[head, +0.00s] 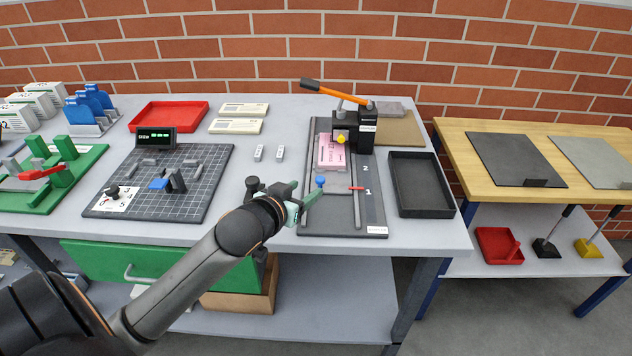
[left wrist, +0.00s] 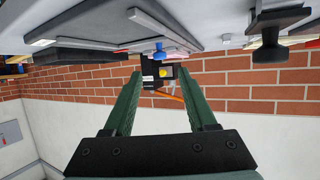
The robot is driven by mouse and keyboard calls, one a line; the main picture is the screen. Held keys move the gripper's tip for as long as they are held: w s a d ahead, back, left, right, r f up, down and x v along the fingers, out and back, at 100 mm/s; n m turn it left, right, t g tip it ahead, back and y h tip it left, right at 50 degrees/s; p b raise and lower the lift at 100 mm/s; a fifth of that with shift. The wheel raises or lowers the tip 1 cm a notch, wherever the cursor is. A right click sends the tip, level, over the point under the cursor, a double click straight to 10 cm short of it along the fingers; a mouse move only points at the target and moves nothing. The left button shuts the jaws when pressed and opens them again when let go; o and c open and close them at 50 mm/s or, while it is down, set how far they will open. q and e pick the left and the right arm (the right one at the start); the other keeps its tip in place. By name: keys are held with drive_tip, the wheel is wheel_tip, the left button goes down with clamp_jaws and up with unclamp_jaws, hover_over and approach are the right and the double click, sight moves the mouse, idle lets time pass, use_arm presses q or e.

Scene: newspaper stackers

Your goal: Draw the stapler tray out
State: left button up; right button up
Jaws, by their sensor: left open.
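The stapler (head: 352,128) is black with an orange lever and a yellow button. Its dark tray (head: 318,221) runs towards the front table edge, with a blue knob (head: 320,181) on its left part and a red marker on the right. A pink stack of paper (head: 331,152) lies at the stapler end. My left gripper (head: 306,200) is over the tray's front left, close to the blue knob. In the left wrist view its green fingers (left wrist: 160,84) are open and empty, with the blue knob (left wrist: 158,50) seen beyond them.
An empty black tray (head: 420,184) stands right of the stapler. A dark gridded board (head: 193,202) and a red tray (head: 168,115) are on the left. Two small light blocks lie between. A wooden table (head: 480,180) stands at the right.

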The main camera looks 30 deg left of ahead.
sight(318, 181)
use_arm(q)
drive_tip(key=x, duration=0.6)
drive_tip(key=shift+w+a+f, duration=0.1)
drive_tip(key=shift+w, duration=0.25)
clamp_jaws()
idle(1.1)
